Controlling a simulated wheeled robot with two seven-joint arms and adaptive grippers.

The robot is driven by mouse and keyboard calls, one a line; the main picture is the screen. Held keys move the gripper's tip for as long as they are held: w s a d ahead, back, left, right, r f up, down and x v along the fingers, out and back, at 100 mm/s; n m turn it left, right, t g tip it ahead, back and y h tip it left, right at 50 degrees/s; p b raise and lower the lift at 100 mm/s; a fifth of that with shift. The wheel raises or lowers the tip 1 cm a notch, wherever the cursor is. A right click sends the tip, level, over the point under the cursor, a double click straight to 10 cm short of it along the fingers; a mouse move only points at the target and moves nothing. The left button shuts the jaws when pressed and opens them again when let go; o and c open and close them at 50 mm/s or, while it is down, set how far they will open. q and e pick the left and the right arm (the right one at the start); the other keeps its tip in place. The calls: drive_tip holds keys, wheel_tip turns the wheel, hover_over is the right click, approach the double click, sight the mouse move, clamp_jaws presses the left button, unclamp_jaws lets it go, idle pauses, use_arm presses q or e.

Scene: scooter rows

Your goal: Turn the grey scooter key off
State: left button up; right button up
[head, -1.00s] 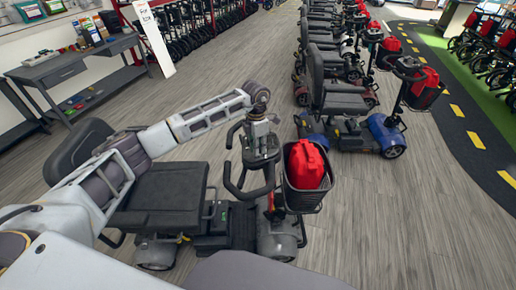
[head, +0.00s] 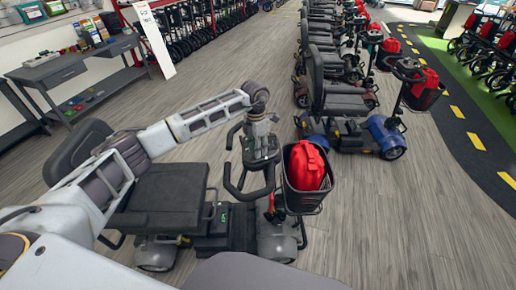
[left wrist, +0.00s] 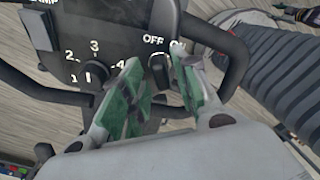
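The grey scooter (head: 170,195) stands below me in the head view, with its black handlebar (head: 240,187) and front basket (head: 303,200). My left gripper (head: 262,150) points down over its control panel. In the left wrist view the panel (left wrist: 120,35) carries a numbered dial (left wrist: 92,75) at the left and the key switch (left wrist: 159,66) under the OFF and ON labels. My left gripper (left wrist: 160,72), with green finger pads, is open, one finger on each side of the key with gaps showing. The key's exact angle is hard to tell. My right gripper is not in view.
A red bag (head: 306,166) sits in the scooter's basket. A blue scooter (head: 385,135) stands to the right, heading a row of several scooters. A grey workbench (head: 75,65) is at the upper left. Open wooden floor (head: 390,220) lies at the right.

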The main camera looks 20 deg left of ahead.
use_arm(q)
drive_tip(key=shift+r, duration=0.1)
idle(0.3)
wheel_tip(320, 180, up, 12)
drive_tip(key=shift+w+a, duration=0.3)
drive_tip(key=shift+a, duration=0.05)
idle(0.4)
drive_tip(key=shift+f, duration=0.2)
